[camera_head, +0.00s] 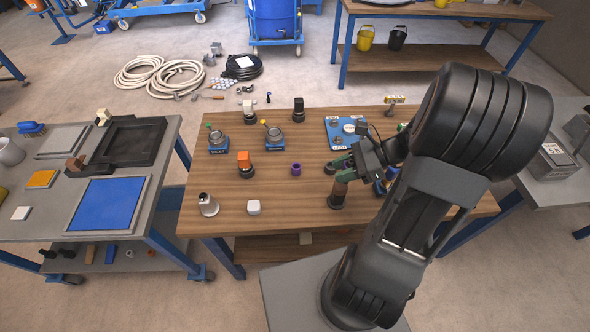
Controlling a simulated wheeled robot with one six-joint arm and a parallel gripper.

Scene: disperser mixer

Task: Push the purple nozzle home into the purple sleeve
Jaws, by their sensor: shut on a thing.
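A small, short purple piece (296,169) stands alone on the wooden bench (280,212), left of my gripper. It is too small to tell whether it is the purple nozzle or the purple sleeve. No second purple piece can be made out. My gripper (341,170) reaches in from the right, pointing down and left over the bench. The fingers and the arm hide part of that piece and the bench behind.
An orange block on a dark base (244,160), a metal cup (208,204) and a white block (253,207) stand left. The front middle bench is clear.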

